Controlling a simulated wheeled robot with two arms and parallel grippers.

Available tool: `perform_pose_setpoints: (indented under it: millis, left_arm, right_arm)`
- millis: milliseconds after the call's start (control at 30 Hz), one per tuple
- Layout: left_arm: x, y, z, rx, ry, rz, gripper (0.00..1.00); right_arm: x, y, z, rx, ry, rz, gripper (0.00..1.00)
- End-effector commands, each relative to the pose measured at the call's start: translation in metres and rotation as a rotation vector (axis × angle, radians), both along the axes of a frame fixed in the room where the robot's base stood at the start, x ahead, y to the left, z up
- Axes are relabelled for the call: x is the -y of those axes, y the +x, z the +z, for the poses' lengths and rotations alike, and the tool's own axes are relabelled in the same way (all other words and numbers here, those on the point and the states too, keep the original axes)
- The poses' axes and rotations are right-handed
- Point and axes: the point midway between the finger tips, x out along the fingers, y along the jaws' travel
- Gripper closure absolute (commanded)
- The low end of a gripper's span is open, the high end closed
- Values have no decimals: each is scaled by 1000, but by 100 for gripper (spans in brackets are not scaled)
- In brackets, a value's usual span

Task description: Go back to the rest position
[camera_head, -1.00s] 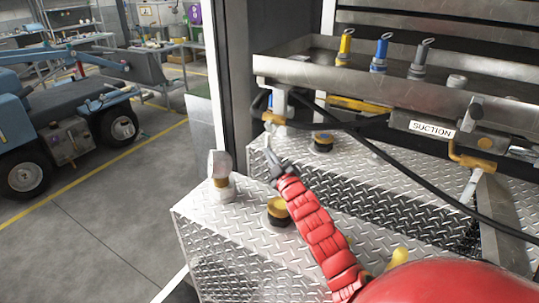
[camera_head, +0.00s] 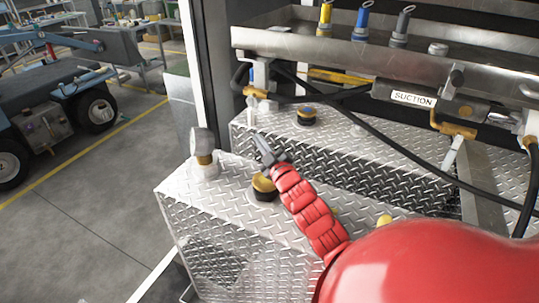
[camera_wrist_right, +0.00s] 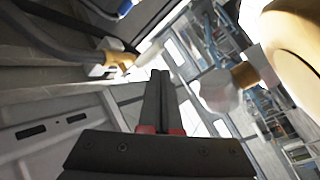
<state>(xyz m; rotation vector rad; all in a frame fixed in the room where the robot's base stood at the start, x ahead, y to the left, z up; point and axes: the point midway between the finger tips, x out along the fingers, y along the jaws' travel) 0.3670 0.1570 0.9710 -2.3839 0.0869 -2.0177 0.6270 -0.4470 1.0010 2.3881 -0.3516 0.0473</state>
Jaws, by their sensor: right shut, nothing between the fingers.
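My right arm, with red segmented covers, comes up from the lower right in the head view. Its gripper (camera_head: 265,150) is shut and empty, above the diamond-plate box top, close to a black and gold cap (camera_head: 264,187) that it appears to overlap in the picture. I cannot tell whether they touch. In the right wrist view the closed dark fingers (camera_wrist_right: 158,105) point away with nothing between them. A large blurred tan round part (camera_wrist_right: 295,45) fills the upper right of that view. My left gripper is not in view.
A gauge-like fitting (camera_head: 203,150) stands on the box's left corner. Another cap (camera_head: 306,116) sits farther back. A metal tray (camera_head: 300,45) with coloured nozzles, a SUCTION label (camera_head: 413,99) and black hoses lie behind. Open floor (camera_head: 90,215) is at left.

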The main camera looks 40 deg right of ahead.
Motion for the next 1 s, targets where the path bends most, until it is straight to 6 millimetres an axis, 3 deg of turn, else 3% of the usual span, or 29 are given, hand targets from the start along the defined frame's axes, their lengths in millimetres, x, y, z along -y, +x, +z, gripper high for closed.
perform_pose_setpoints:
  millis: [100, 333, 733, 1000]
  left_arm:
    - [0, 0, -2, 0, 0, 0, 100]
    - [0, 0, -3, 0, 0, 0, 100]
    - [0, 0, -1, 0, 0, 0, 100]
    - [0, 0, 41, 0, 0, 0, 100]
  right_arm:
    - [-4, -25, -5, -3, -1, -5, 100]
    - [-11, -55, -7, 0, 0, -5, 100]
    - [-14, -61, -6, 0, 1, -1, 100]
    - [-14, -61, 36, 1, 0, -2, 100]
